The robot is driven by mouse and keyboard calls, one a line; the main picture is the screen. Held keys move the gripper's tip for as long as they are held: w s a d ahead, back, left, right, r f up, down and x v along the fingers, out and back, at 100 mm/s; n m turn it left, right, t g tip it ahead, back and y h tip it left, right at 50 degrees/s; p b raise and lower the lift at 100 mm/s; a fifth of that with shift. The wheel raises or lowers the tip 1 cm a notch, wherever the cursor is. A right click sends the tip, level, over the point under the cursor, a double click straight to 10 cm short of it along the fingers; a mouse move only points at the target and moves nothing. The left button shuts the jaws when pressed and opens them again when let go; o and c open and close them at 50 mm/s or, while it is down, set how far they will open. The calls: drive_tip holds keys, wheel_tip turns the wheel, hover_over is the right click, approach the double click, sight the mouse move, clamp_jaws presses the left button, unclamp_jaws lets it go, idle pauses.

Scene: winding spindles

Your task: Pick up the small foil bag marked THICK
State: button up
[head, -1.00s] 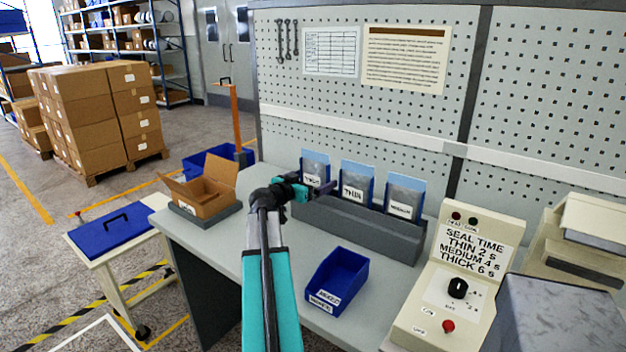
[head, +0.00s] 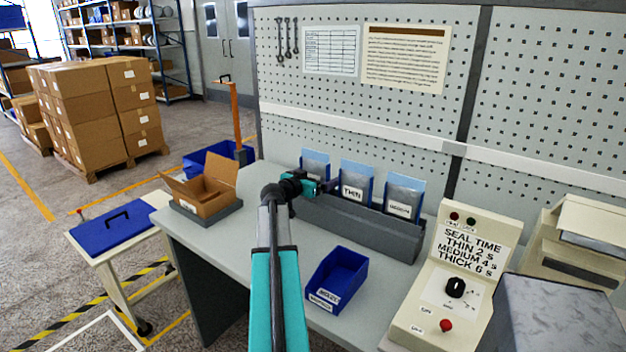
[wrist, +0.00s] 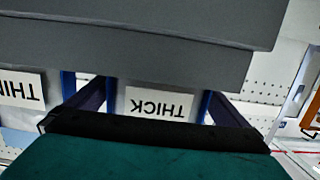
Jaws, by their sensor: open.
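The small foil bag marked THICK (wrist: 158,104) shows its white label, upside down, in the wrist view. In the head view it is the leftmost of three bags (head: 316,162), upright in a grey rack (head: 350,219), its label hidden behind my gripper. My gripper (head: 332,184) is open in front of this bag. In the wrist view, one finger of my gripper (wrist: 158,98) shows on each side of the THICK label. I cannot tell whether the fingers touch the bag.
The bag marked THIN (head: 354,184) stands close to the right, then the MEDIUM bag (head: 402,200). A blue bin (head: 338,282) is in front of the rack. An open cardboard box (head: 207,186) is at left. The seal-time control box (head: 445,285) is at right. A pegboard (head: 400,118) rises behind.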

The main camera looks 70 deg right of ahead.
drive_tip(key=c, duration=0.9)
drive_tip(key=shift+r, duration=0.15)
drive_tip(key=shift+c, duration=0.2)
wheel_tip(320, 180, up, 18)
drive_tip(key=b, duration=0.2)
drive_tip(key=shift+b, duration=0.4)
